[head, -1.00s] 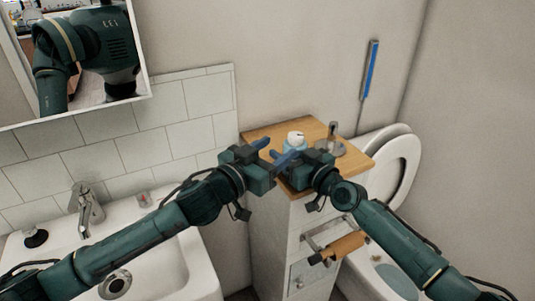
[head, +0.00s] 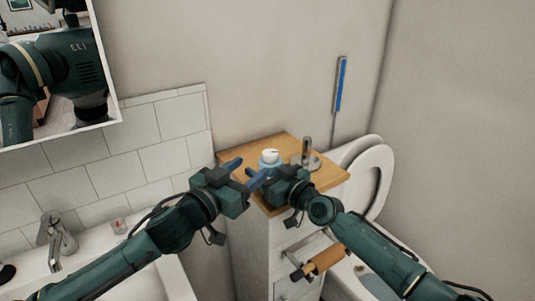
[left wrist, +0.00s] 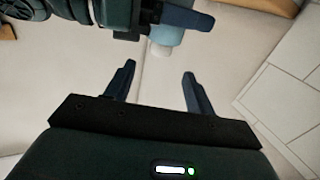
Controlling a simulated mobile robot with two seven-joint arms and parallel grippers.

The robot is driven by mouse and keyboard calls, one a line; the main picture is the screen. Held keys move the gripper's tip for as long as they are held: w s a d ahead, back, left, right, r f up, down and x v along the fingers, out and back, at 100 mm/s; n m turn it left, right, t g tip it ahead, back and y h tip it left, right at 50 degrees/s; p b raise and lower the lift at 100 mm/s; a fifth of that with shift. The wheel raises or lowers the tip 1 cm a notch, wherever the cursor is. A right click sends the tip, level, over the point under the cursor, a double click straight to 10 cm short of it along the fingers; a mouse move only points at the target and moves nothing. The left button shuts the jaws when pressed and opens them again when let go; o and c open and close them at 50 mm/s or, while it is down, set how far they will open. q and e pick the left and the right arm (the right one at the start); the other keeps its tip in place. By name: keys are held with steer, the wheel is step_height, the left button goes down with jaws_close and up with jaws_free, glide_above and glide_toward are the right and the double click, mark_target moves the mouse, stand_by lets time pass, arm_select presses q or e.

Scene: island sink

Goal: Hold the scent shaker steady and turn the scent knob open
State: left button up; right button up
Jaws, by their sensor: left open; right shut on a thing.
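The scent shaker has a light blue body and a white knob (head: 270,156). It is at the wooden cabinet top in the head view, partly hidden by my right gripper. In the left wrist view the pale blue body (left wrist: 168,36) is at the top, with the white knob (left wrist: 160,50) pointing toward my left fingers. My right gripper (head: 259,177) is shut on the shaker; its dark blue finger also shows in the left wrist view. My left gripper (head: 240,168) is open and empty, just left of the shaker. Its fingertips (left wrist: 159,72) are apart, with the knob beyond the gap.
The wooden top (head: 312,183) of the white cabinet also bears a grey metal holder (head: 307,155). A toilet (head: 372,178) stands to the right, a sink with a tap (head: 55,235) to the left. A tiled wall is behind the sink.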

mark_target(265, 156)
arm_select(q)
steer(key=x, duration=0.9)
